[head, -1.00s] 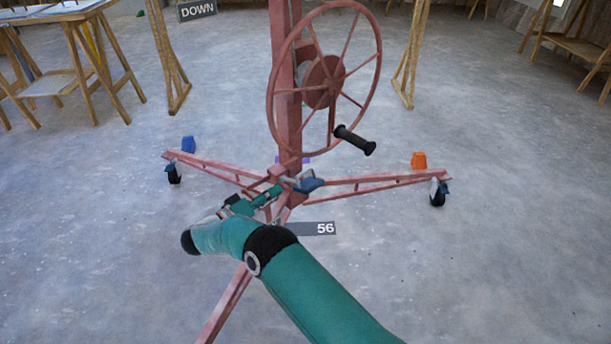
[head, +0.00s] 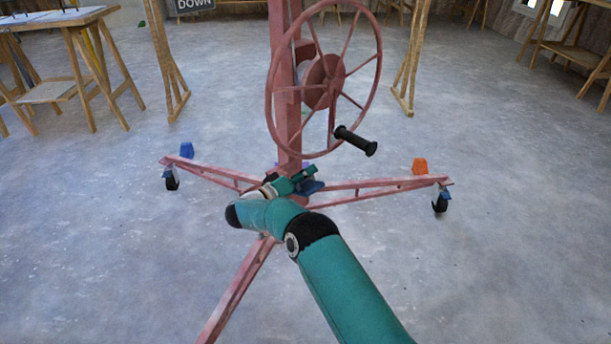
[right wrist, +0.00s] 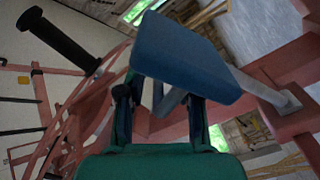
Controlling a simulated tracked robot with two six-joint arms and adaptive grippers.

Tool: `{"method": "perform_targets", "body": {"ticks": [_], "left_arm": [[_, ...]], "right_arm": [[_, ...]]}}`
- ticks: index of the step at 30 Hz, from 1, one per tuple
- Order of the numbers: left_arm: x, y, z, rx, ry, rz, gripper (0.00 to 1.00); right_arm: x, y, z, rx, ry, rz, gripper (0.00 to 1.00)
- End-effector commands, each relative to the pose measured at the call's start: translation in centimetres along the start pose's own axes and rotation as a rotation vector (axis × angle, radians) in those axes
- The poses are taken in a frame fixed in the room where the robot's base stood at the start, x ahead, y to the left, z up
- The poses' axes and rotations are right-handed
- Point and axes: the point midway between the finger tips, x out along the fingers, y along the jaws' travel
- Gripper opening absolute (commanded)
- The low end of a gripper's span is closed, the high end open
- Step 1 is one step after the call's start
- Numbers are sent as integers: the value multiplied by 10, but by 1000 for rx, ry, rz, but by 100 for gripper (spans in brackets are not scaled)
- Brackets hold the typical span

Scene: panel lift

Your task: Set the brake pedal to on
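The blue brake pedal (head: 312,187) sits low on the red panel lift (head: 287,125), where its legs meet. In the head view my right gripper (head: 312,171) is just above the pedal and partly covers it. In the right wrist view the pedal's flat blue pad (right wrist: 185,58) is large and close, at the ends of my right gripper's fingers (right wrist: 160,100). The fingers stand apart, and the pad overlaps the tip of the right-hand finger. Contact cannot be told, nor whether the pedal is on or off. My left gripper is not in view.
The lift's handwheel (head: 324,82) with its black crank handle (head: 355,140) stands above the gripper. Its legs spread on casters (head: 440,201). Wooden trestles (head: 88,60) stand farther back. The floor around is clear.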

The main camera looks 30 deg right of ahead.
Motion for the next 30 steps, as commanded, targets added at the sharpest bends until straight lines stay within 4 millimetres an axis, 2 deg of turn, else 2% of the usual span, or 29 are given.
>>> {"method": "perform_targets", "body": {"ticks": [2, 9, 23, 30], "left_arm": [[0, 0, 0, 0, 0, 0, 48], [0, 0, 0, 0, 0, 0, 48], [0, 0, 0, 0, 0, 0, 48], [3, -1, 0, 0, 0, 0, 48]], "right_arm": [[0, 0, 0, 0, 0, 0, 35], [0, 0, 0, 0, -1, 1, 0], [0, 1, 1, 10, -3, 6, 0], [2, -7, 8, 84, -3, 7, 0]]}}
